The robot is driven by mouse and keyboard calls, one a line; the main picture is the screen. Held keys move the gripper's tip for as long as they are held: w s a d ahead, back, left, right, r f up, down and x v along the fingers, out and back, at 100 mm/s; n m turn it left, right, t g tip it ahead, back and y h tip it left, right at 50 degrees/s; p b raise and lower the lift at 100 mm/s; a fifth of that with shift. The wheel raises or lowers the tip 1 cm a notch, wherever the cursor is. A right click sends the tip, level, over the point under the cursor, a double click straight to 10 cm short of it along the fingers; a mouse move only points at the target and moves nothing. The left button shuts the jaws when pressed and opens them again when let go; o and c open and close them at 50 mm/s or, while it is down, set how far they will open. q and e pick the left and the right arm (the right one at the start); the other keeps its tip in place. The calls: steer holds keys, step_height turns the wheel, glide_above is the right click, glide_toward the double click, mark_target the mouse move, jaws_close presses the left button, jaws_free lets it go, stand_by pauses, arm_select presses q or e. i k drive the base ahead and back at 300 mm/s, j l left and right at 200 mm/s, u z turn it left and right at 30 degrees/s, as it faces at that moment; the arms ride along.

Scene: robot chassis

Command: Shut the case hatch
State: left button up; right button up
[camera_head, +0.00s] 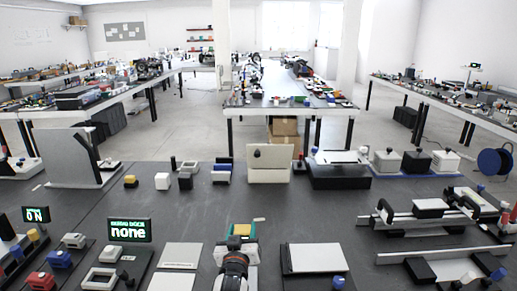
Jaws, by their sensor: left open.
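A beige case (268,176) stands upright near the far edge of the dark table, in the middle of the view. Its upper panel (284,152) carries a dark round knob (257,154); I cannot tell for certain whether this panel is the hatch or how far open it stands. My left gripper (237,246) is at the bottom middle, well in front of the case and apart from it. It is open, and I see nothing held in it. My right gripper is not in view.
A yellow and teal tray (241,229) lies just beyond my left gripper. Flat grey plates lie either side, one on the right (317,258). A black box (340,176) stands right of the case. Small blocks, including a white one (162,181), stand left. Dark table between is mostly clear.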

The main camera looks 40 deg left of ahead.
mark_target(270, 160)
steer(key=i+j, duration=1.05)
